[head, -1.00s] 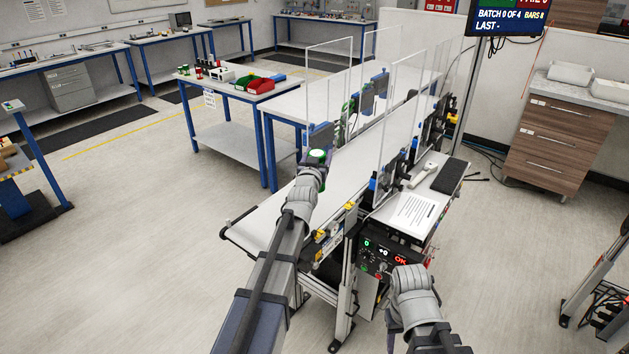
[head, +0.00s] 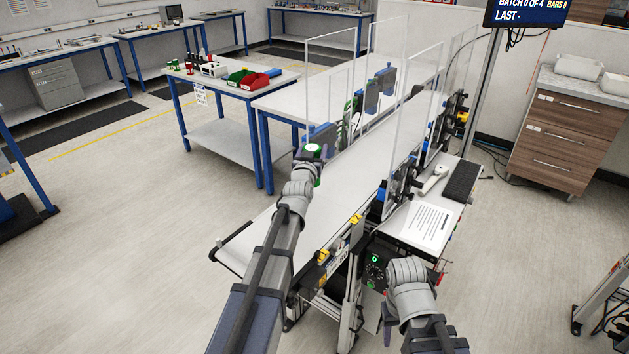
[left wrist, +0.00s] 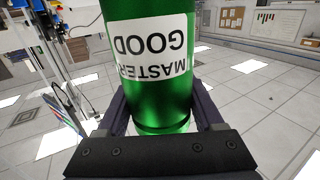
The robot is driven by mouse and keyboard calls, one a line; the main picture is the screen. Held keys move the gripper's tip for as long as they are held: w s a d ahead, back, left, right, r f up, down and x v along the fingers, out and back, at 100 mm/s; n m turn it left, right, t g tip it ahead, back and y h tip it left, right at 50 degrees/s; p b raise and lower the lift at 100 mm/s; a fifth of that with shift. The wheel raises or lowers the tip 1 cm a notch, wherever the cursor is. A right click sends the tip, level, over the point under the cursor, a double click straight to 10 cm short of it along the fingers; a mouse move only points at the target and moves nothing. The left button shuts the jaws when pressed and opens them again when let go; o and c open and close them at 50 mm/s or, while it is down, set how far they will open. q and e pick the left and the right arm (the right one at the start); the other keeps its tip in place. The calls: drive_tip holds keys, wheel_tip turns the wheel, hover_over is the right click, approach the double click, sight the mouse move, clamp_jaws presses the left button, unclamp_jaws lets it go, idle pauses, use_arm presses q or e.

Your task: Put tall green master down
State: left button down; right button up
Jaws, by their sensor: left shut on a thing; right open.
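The tall green master (left wrist: 150,95) is a shiny green cylinder with a white label reading "MASTER GOOD", upside down in the left wrist view. My left gripper (left wrist: 155,125) is shut on it, with a finger on each side. In the head view the green master (head: 315,150) shows as a green and white top beyond my left wrist, and my left gripper (head: 312,160) is largely hidden by the arm. They appear over the white conveyor belt (head: 335,212); I cannot tell the height above it. My right gripper (head: 387,325) is open and empty near the conveyor's control box.
Clear upright panels (head: 418,90) and sensors flank the belt. A control box (head: 376,268) and a side shelf with a paper sheet (head: 418,222) stand at the right. A blue-legged table (head: 215,85) with red and green bins (head: 250,80) stands behind. The belt's near end is clear.

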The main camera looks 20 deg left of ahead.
use_arm(q)
wheel_tip(320, 180, down, 7)
drive_tip(key=b, duration=0.6)
drive_tip(key=shift+f, duration=0.15)
unclamp_jaws()
idle(0.4)
drive_tip(key=s, duration=0.4)
drive_tip(key=s+d, duration=0.1)
drive_tip(key=s, duration=0.7)
drive_tip(key=shift+d, duration=0.25)
